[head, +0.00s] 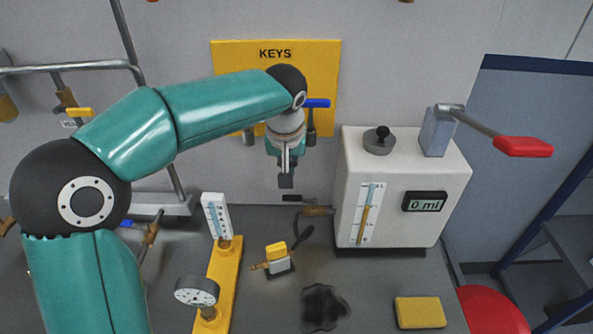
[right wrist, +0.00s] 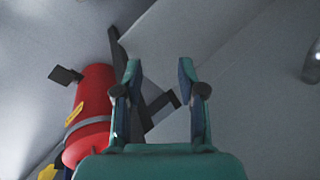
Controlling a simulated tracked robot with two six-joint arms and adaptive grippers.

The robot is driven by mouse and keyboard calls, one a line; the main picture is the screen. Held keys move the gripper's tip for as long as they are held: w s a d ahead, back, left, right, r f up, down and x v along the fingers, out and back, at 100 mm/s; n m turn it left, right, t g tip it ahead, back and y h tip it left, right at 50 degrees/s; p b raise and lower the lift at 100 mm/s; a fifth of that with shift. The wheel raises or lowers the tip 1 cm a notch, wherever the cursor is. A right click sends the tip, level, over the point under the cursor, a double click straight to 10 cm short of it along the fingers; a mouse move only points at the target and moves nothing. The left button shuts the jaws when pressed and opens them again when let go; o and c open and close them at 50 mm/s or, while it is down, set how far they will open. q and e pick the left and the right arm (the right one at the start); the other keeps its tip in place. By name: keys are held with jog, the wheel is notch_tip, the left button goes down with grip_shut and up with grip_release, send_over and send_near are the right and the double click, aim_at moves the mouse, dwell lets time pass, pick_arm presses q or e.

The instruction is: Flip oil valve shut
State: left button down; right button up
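A white oil unit (head: 360,205) stands at the back right of the bench, with a sight gauge (head: 368,212) and a display (head: 424,202) reading "0 ml". A brass valve (head: 318,210) sticks out from its left side, with a small dark handle (head: 292,198) pointing left, roughly level. My left gripper (head: 287,183) points down just above and left of this valve, apart from it. Its fingers are seen too nearly edge-on to tell their opening. My right gripper (right wrist: 160,72) is open and empty in the right wrist view, and is not in the head view.
A yellow gauge stand (head: 226,275) is left. A red-ended lever (head: 522,147) juts right from the unit. A red extinguisher (right wrist: 92,115) shows in the right wrist view.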

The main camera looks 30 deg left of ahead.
aim_at(300, 200)
pick_arm(q)
jog(key=p+x, duration=0.1)
jog(key=x, duration=0.8)
jog(key=shift+a+f, duration=0.25)
jog(key=shift+f, duration=0.15)
